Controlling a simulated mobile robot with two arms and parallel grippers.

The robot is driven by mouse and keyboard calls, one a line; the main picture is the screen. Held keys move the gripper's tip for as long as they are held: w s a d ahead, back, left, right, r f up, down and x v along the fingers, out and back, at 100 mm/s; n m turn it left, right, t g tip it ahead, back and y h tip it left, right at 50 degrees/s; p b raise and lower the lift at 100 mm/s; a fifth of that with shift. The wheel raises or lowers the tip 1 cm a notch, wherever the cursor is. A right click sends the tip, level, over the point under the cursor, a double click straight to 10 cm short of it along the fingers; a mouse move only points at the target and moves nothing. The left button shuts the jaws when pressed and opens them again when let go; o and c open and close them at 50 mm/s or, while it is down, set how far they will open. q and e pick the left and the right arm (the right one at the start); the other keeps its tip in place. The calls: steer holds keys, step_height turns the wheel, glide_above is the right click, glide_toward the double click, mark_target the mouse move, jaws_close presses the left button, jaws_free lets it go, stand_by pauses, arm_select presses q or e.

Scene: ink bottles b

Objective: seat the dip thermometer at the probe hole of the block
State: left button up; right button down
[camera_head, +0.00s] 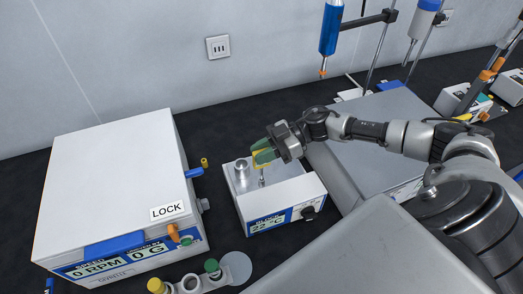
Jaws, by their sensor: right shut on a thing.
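My right gripper (264,153) reaches in from the right, above the block (290,194), a white-sided unit with a metal top and a display reading 22 °C. Its green fingers are shut on the dip thermometer (257,161), whose yellow part shows between them. A thin metal stem shows below the fingers, upright and close over the block's top. The probe hole is not clearly visible, and I cannot tell whether the stem tip is in it. A metal cylinder (241,172) stands on the block's left part. My left gripper is not in view.
A large white centrifuge (110,185) with a LOCK label stands left of the block. A rack with capped bottles (190,284) and a grey disc (237,268) lie in front. A blue tool (330,30) hangs above, behind. Grey boxes flank the block's right side.

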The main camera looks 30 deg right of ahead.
steer(key=shift+f+b, duration=0.4)
steer(key=shift+f, duration=0.4)
steer(key=c, duration=0.9)
jaws_free()
steer(key=shift+r, duration=0.65)
steer(key=r, duration=0.1)
steer(key=r+b, duration=0.1)
steer(key=shift+s+d+r+b, duration=0.2)
steer(key=shift+s+r+b, duration=0.05)
steer(key=shift+r+b, duration=0.15)
steer(key=shift+s+d+r+b, duration=0.45)
steer(key=shift+s+d+r, duration=0.55)
steer(key=shift+s, duration=0.65)
steer(key=shift+s+d+r+b, duration=0.5)
steer(key=shift+s+d+r, duration=0.15)
steer(key=shift+s+r, duration=0.85)
steer(key=shift+s+d+r+b, duration=0.45)
steer(key=shift+s+d+r, duration=0.5)
steer(key=shift+s, duration=0.85)
